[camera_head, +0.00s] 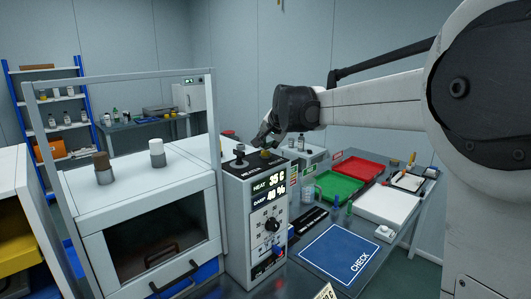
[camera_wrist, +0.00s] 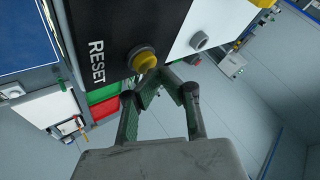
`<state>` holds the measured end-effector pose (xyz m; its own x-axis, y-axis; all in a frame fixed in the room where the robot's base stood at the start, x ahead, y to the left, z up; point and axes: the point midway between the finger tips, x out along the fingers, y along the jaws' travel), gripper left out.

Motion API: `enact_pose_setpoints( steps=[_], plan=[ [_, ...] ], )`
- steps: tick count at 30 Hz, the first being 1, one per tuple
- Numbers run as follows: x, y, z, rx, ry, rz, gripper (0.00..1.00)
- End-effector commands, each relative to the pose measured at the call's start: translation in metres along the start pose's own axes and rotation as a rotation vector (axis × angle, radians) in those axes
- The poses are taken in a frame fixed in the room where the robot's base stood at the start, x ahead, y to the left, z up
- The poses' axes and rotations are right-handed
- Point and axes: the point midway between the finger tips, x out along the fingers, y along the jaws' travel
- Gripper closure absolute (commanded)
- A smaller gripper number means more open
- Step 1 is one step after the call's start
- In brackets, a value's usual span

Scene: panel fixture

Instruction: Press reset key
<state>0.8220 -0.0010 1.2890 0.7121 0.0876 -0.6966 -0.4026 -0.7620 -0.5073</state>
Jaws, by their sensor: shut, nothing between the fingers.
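The reset key is a yellow round button (camera_wrist: 143,60) beside the white word RESET on a black panel in the wrist view. In the head view the yellow key (camera_head: 265,153) sits on top of the grey control box (camera_head: 237,220). My gripper (camera_wrist: 160,74) is shut and empty, with its fingertips close beside the key in the wrist view. In the head view my gripper (camera_head: 264,142) is just above the top of the box, over the key. I cannot tell whether the fingertips touch the key.
A white cabinet (camera_head: 150,210) is to the left. Right of the box are a blue CHECK mat (camera_head: 340,252), a green tray (camera_head: 338,187) and a red tray (camera_head: 357,169). A grey button (camera_wrist: 199,40) is nearby.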

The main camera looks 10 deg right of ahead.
Motion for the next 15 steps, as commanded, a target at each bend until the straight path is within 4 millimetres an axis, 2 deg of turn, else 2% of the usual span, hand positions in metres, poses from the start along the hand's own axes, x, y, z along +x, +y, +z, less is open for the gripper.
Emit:
enact_pose_setpoints(
  steps=[15],
  plan=[
    [0.0037,0.0027,0.0027,0.0,0.0,0.0,1.0]
  ],
)
